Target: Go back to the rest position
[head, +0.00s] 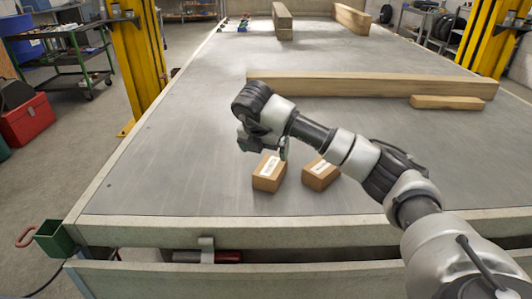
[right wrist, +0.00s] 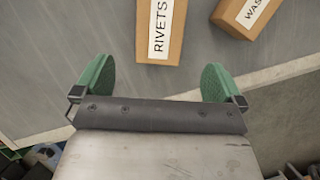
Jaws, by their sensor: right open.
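My right gripper (head: 264,148) hangs over the table near its front edge, just above and behind the left small cardboard box (head: 268,182). In the right wrist view its two green fingers (right wrist: 157,80) are spread wide with nothing between them. The box labelled RIVETS (right wrist: 176,22) lies beyond the fingertips, apart from them. A second box (head: 319,179), with a label starting "WAS", sits to its right and shows partly in the right wrist view (right wrist: 262,12). My left gripper is in neither view.
A long wooden beam (head: 370,86) and a short block (head: 446,102) lie across the grey table (head: 170,170). More timber (head: 282,22) lies farther back. Yellow posts (head: 139,60) flank the table. The table's left part is clear.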

